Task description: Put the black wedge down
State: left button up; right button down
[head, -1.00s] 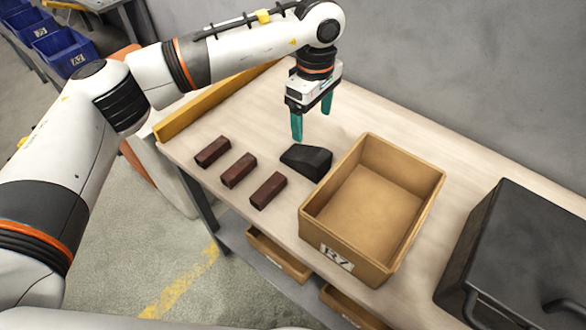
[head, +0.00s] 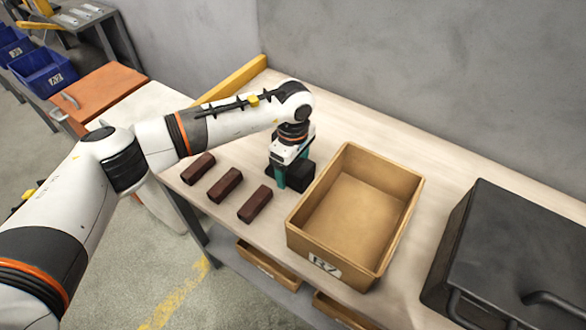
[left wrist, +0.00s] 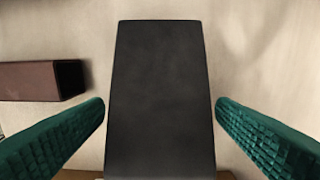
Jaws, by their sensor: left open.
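The black wedge (head: 301,177) sits on the workbench, just left of the cardboard-coloured bin, partly hidden by my left gripper in the head view. My left gripper (head: 291,181) is lowered over it with its green fingers reaching down close to the bench. In the left wrist view the wedge (left wrist: 160,100) fills the middle. The green fingers (left wrist: 160,125) stand apart on either side of it, with a gap showing at each side. My right gripper is not in view.
Several dark red-brown bars, three of them, lie in a row left of the wedge; the nearest is this bar (head: 255,204). A tan bin (head: 385,247) stands empty to the right. A black case (head: 520,240) is further right. A yellow rail (head: 235,80) edges the bench's left end.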

pick_arm(q)
jog(key=shift+f, duration=0.1)
jog(key=shift+c, duration=0.6)
jog(key=c, duration=1.4)
